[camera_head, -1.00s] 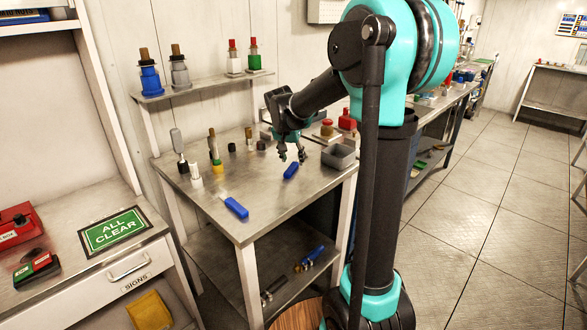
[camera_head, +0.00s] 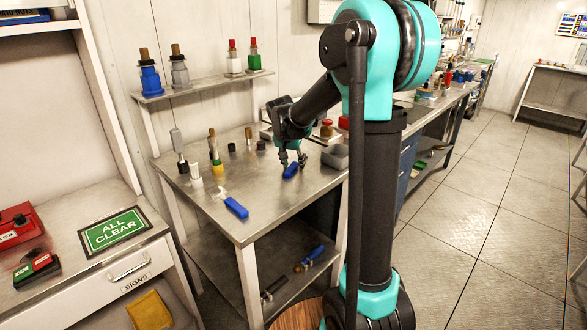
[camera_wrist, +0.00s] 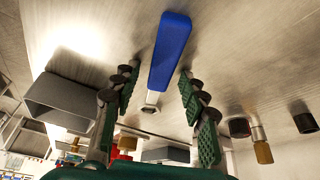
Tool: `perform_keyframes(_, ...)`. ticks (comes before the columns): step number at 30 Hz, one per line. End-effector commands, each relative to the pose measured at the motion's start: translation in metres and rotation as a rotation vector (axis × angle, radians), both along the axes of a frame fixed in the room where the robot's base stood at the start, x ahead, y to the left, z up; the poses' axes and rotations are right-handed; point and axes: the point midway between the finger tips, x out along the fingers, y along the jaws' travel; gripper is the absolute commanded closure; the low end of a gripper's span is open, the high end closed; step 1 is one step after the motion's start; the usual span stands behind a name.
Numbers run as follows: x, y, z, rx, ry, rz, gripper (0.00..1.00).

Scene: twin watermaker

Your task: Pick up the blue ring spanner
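The blue ring spanner (camera_head: 290,171) lies on the metal workbench top (camera_head: 262,194). In the wrist view its long blue handle (camera_wrist: 171,50) points up the picture, and its metal ring end (camera_wrist: 150,103) is nearer the palm. My gripper (camera_head: 292,165) is open and pointing down at it. In the wrist view my gripper's fingers (camera_wrist: 160,76) stand one on each side of the handle, with a gap on both sides. I cannot tell how far the fingertips are above the bench.
Another blue-handled tool (camera_head: 236,208) lies near the bench's front edge. A grey open box (camera_wrist: 70,101) stands beside the gripper. Several upright fittings stand at the back left, including one with a yellow base (camera_head: 218,167). More tools lie on the lower shelf (camera_head: 245,270).

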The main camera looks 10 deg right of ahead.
Motion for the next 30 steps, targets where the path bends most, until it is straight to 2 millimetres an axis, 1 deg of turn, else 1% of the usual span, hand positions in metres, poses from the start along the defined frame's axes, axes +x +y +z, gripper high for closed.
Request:
perform_keyframes(1,0.000,0.000,0.000,0.000,0.000,0.000,0.68)
perform_keyframes(6,0.000,0.000,0.000,0.001,0.001,0.000,0.89)
perform_keyframes(9,0.000,0.000,-0.001,0.001,0.001,0.000,1.00)
perform_keyframes(24,-0.001,0.000,0.000,0.001,0.002,-0.001,1.00)
perform_keyframes(26,-0.001,0.000,0.002,0.001,0.002,0.000,1.00)
perform_keyframes(30,-0.001,0.000,0.014,0.001,0.001,0.000,1.00)
